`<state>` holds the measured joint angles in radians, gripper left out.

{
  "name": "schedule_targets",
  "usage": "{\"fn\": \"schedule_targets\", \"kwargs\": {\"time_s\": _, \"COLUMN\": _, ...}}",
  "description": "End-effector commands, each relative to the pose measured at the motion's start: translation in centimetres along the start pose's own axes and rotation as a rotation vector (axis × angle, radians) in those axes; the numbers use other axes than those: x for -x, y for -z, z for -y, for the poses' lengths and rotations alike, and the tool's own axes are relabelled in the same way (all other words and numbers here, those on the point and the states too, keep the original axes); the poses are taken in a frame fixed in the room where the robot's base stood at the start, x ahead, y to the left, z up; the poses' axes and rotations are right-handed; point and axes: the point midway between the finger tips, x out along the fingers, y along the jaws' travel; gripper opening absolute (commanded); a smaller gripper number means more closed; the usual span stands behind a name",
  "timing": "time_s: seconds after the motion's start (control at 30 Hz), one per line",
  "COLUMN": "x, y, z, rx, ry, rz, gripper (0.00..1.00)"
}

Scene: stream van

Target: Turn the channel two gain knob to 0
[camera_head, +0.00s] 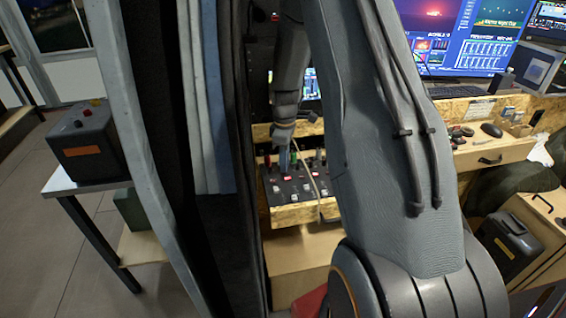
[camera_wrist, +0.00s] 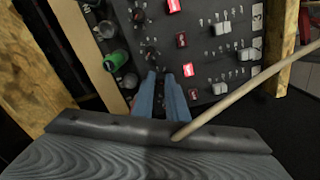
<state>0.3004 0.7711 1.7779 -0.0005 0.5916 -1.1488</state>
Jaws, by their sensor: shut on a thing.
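The dark control panel (camera_head: 289,185) sits in a wooden frame in the middle of the head view. It carries dark knobs, a green knob (camera_wrist: 115,60), red lit buttons (camera_wrist: 182,40) and white sliders (camera_wrist: 222,54). My gripper (camera_head: 286,165) reaches down onto the panel. In the wrist view, its two blue fingers (camera_wrist: 160,78) are close together at the row of small dark knobs (camera_wrist: 150,51), shut on a knob. The fingertips mostly hide that knob. Its pointer and scale cannot be read, and I cannot tell its channel number.
A beige cable (camera_wrist: 245,92) crosses over the panel's right part, close to my fingers. Wooden frame edges (camera_wrist: 76,40) bound the panel. A desk (camera_head: 490,150) with screens (camera_head: 465,40) stands at the right. A grey-blue curtain or wall edge (camera_head: 208,110) stands close at the left.

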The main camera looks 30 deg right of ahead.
Motion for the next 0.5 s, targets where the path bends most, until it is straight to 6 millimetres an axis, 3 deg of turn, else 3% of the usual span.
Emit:
{"fn": "schedule_targets", "kwargs": {"time_s": 0.43, "x": 0.16, "y": 0.27, "z": -0.06, "rx": 0.010, "ry": -0.003, "rz": -0.003, "gripper": 0.00}}
{"fn": "schedule_targets", "kwargs": {"time_s": 0.47, "x": 0.16, "y": 0.27, "z": -0.06, "rx": 0.010, "ry": -0.003, "rz": -0.003, "gripper": 0.15}}
{"fn": "schedule_targets", "kwargs": {"time_s": 0.5, "x": 0.16, "y": 0.25, "z": -0.06, "rx": 0.010, "ry": -0.003, "rz": -0.003, "gripper": 0.21}}
